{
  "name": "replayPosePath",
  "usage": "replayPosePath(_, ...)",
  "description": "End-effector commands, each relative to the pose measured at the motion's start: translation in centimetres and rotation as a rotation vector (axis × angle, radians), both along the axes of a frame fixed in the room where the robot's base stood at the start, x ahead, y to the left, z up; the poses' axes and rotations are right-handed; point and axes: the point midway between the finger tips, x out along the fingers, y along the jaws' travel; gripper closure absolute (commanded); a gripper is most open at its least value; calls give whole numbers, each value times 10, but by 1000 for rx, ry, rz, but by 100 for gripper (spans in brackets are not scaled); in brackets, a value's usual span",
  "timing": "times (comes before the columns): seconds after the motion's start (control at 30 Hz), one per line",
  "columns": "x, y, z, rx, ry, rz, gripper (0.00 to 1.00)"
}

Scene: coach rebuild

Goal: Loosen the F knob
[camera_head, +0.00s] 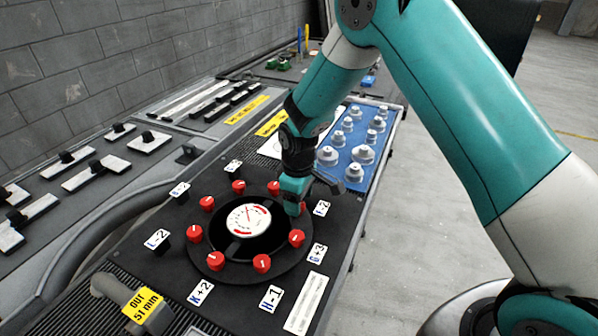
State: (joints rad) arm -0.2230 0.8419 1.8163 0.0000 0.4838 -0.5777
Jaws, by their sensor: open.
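A ring of several red knobs surrounds a round white dial (249,218) on a black disc. My gripper (293,207) points down at the right side of the ring and is open. It covers most of the red knob (302,207) there; I cannot tell whether the fingers touch it. The card beside that knob (321,208) ends in "-2"; its letter is too small to read surely. The card below it (317,253) seems to read G+3, beside another red knob (296,238).
Cards K+2 (201,292), H-1 (271,298) and L-2 (157,239) stand around the ring. A blue tray (378,166) of grey knobbed parts lies behind my gripper. A curved grey pipe (110,215) runs at left. Open floor lies at right.

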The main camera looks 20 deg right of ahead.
Motion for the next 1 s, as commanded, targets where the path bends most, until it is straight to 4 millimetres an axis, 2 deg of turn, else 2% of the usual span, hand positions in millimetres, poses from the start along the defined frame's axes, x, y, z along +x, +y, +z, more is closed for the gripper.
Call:
replayPosePath(0.4, 1, 0, 101, 2, -8, 0, 38)
replayPosePath(0.6, 0, 0, 141, 1, -4, 0, 38)
replayPosePath(0.8, 0, 0, 160, 1, -2, 0, 38)
replayPosePath(1.0, 0, 0, 163, 0, -1, 0, 38)
